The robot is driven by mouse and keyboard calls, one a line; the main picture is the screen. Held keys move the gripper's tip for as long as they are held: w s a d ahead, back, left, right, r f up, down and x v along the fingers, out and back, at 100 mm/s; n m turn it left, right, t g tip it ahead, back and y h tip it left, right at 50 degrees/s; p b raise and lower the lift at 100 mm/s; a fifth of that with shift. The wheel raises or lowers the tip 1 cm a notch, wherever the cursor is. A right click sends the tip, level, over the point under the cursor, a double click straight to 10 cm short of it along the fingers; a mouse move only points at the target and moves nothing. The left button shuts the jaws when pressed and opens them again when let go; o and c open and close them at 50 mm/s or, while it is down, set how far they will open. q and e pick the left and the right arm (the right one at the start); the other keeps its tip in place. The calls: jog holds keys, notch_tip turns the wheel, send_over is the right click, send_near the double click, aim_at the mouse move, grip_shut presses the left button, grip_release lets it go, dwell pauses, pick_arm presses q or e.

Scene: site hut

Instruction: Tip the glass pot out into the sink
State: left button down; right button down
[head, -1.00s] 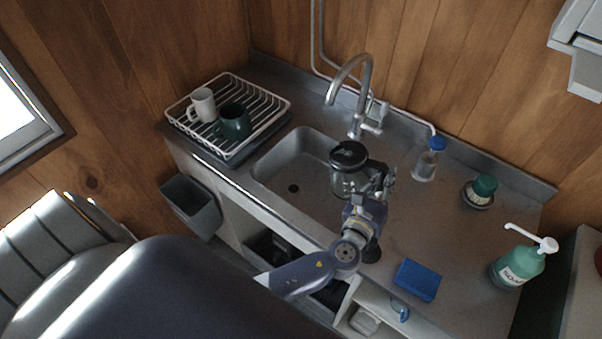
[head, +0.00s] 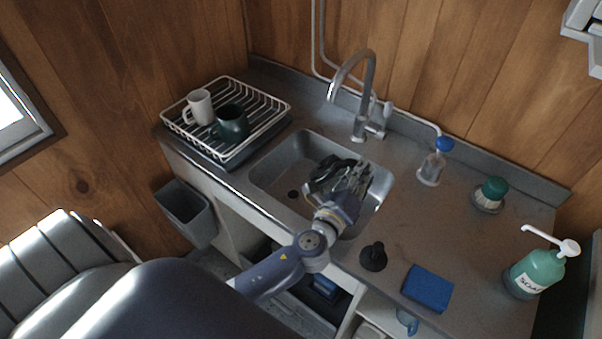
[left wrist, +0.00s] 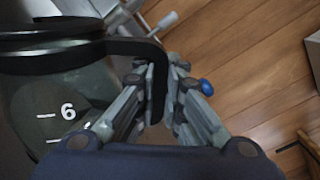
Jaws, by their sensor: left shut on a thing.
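The glass pot (head: 326,172) is over the right part of the sink (head: 272,168), largely hidden by my gripper in the head view. It looks tilted there. In the left wrist view the glass pot (left wrist: 62,105) shows a dark lid or rim, a white "6" mark and a black handle (left wrist: 156,75). My left gripper (head: 352,180) is shut on that handle, and its fingers (left wrist: 165,85) close around it in the left wrist view. I cannot tell what is inside the pot or whether anything pours. My right gripper is not in view.
The tap (head: 362,95) stands behind the sink. A dish rack (head: 250,135) with two mugs is to the left. A blue-capped bottle (head: 432,168), brush (head: 490,195), soap bottle (head: 535,272), blue sponge (head: 427,288) and black stopper (head: 373,257) stand or lie to the right.

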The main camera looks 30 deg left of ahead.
aim_at(354, 160)
pick_arm(q)
jog(key=a+r+n, duration=0.1)
jog(key=a+r+n+p, duration=0.1)
jog(key=r, duration=0.1)
jog(key=shift+a+n, duration=0.1)
jog(key=shift+n, duration=0.2)
jog(key=shift+a+r+n+p, duration=0.6)
jog(key=shift+a+r+n, duration=0.2)
jog(key=shift+a+n, duration=0.15)
jog(key=shift+a, duration=0.1)
jog(key=shift+s+a+r+n+p, duration=0.1)
jog(key=shift+a+r+n+p, duration=0.25)
jog(key=shift+a, duration=0.5)
jog(key=shift+a+r+n+p, duration=0.1)
jog(key=shift+a+r+n, duration=0.3)
jog(key=shift+a, duration=0.45)
jog(key=shift+a+r+n+p, duration=0.2)
jog(key=shift+a+n, duration=0.35)
jog(key=shift+a, duration=0.05)
jog(key=shift+a+r+n+p, duration=0.15)
jog(key=shift+a+n, duration=0.4)
jog(key=shift+a, duration=0.05)
